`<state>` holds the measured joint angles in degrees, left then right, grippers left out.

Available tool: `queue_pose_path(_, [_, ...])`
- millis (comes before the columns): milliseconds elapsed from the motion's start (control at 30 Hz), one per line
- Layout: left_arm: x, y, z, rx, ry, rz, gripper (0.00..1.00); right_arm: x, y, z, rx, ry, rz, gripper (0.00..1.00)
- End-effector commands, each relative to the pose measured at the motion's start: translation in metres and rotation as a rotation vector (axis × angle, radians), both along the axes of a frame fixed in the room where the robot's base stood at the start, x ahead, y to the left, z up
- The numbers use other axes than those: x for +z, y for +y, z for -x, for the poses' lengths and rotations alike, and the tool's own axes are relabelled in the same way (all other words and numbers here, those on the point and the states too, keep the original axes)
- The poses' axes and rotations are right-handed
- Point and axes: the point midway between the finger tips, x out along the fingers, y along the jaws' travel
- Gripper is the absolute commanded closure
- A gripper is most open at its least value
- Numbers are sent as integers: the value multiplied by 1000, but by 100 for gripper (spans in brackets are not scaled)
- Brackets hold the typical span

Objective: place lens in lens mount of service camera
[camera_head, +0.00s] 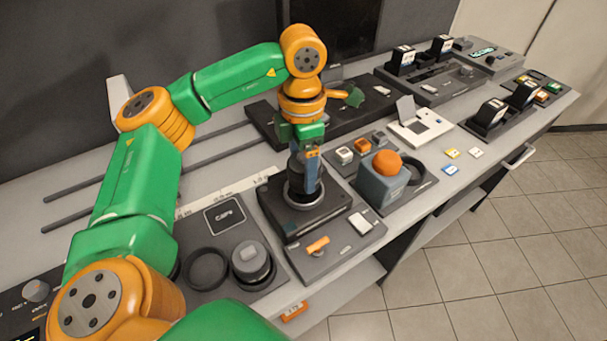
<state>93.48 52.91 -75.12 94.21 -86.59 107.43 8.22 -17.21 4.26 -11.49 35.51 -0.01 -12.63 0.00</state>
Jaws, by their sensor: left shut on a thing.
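My left gripper (310,162) points down with its jaws shut on a dark cylindrical lens (301,178). The lens is upright above the dark boxy service camera (325,218), over the round ring of the lens mount (302,198) on its top. The lower end of the lens meets the ring in the picture; I cannot tell whether it is seated or just above it. The gripper hides part of the lens. My right gripper is not in view.
A tray with a black ring (206,268) and a grey-topped round part (250,262) lies to the left. A blue-grey block with an orange knob (387,163) stands close on the right. A dark rail unit (262,122) lies behind. The table's front edge is near the camera.

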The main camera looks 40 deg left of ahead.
Motion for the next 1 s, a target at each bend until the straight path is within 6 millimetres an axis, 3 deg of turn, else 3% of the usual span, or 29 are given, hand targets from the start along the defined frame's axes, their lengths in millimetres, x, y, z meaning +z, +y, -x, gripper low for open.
queue_pose_path(200, [-32, 1, -2, 2, 1, -1, 100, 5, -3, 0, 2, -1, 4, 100])
queue_pose_path(533, [-37, 1, -2, 2, -1, 1, 100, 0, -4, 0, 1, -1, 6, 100])
queue_pose_path(567, [-38, 1, -2, 2, 0, 0, 19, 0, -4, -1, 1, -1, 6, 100])
queue_pose_path(633, [-36, 1, -2, 2, 0, 0, 0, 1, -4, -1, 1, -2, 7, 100])
queue_pose_path(867, [-35, 1, -2, 2, 0, 0, 0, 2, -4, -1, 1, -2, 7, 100])
queue_pose_path(1000, [-23, 0, -3, 3, -3, 1, 0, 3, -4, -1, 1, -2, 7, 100])
